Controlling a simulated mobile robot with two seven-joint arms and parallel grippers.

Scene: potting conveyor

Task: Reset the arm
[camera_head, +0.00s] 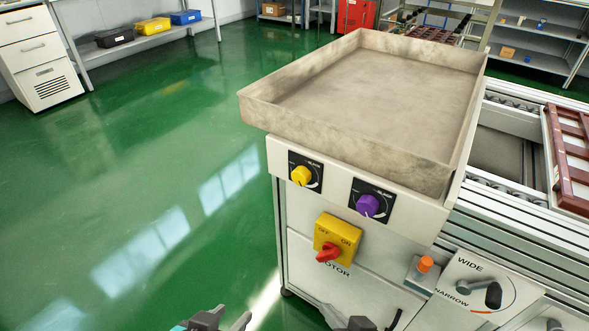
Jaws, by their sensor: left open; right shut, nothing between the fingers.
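My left gripper (228,317) shows at the bottom edge, over the green floor left of the white machine cabinet (340,280). Its fingers are apart with nothing between them. My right gripper (358,323) shows only in part at the bottom edge, in front of the cabinet's lower front. It is shut and holds nothing. Most of both arms is out of view.
An empty grey tray (370,85) tops the cabinet. Its front has a yellow knob (301,175), a purple knob (368,205) and a red rotary switch (328,252). An orange button (425,263) and a WIDE/NARROW lever (478,290) are at right. The left floor is clear.

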